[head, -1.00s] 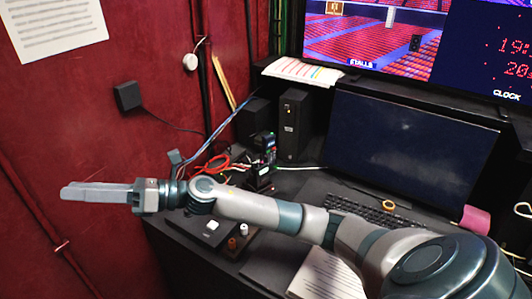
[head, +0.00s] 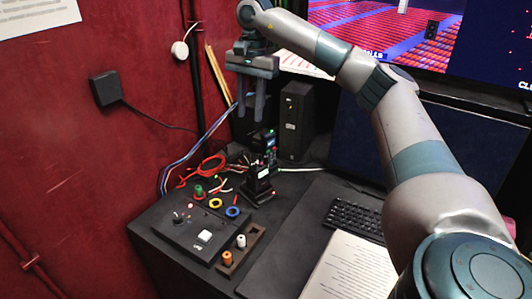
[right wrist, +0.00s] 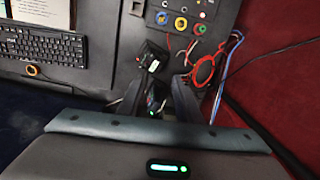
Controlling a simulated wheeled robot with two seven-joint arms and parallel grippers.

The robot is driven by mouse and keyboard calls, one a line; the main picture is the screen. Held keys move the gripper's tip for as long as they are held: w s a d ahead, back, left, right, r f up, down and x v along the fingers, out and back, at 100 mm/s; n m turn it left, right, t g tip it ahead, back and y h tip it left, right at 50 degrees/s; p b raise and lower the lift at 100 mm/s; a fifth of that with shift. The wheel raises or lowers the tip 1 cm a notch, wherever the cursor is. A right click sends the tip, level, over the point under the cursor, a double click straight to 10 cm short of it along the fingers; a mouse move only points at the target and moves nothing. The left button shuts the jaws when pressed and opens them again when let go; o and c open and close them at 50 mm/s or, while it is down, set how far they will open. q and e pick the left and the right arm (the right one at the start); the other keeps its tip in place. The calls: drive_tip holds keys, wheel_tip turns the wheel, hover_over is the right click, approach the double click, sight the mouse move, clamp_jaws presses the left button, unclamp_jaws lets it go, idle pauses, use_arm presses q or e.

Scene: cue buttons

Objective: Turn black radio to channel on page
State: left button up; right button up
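Two small black radio-like units stand on the desk beside the cables. The nearer one (head: 259,183) has a pale label, and the farther one (head: 266,140) has a small lit screen. Both also show in the right wrist view, the labelled one (right wrist: 153,60) and the one with a green light (right wrist: 154,95). I cannot read a channel on either. A printed page (head: 345,265) lies on the desk at the front. My left gripper is not in view.
A small tray (head: 249,258) holds orange and white pegs. A keyboard (head: 356,218), tall black speaker (head: 296,120) and red cables (head: 205,168) surround the units.

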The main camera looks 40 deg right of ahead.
drive_tip(key=shift+h, duration=0.4)
drive_tip(key=d, duration=0.1)
drive_tip(key=s+d+r, duration=0.1)
drive_tip(key=d+r, duration=0.1)
drive_tip(key=d, duration=0.1)
drive_tip(key=shift+s, duration=0.3)
drive_tip(key=shift+f, duration=0.15)
hover_over(266, 156)
wheel_tip(266, 156, down, 9)
drive_tip(key=shift+a+r+b, duration=0.1)
drive_tip(key=shift+r+b, duration=0.05)
drive_tip(key=shift+b, duration=0.3)
wheel_tip(266, 156, down, 9)
drive_tip(key=p, duration=0.2)
drive_tip(key=shift+s+r+p, duration=0.1)
drive_tip(key=shift+r+p, duration=0.1)
drive_tip(key=shift+p, duration=0.1)
drive_tip(key=shift+c, duration=0.7)
clamp_jaws()
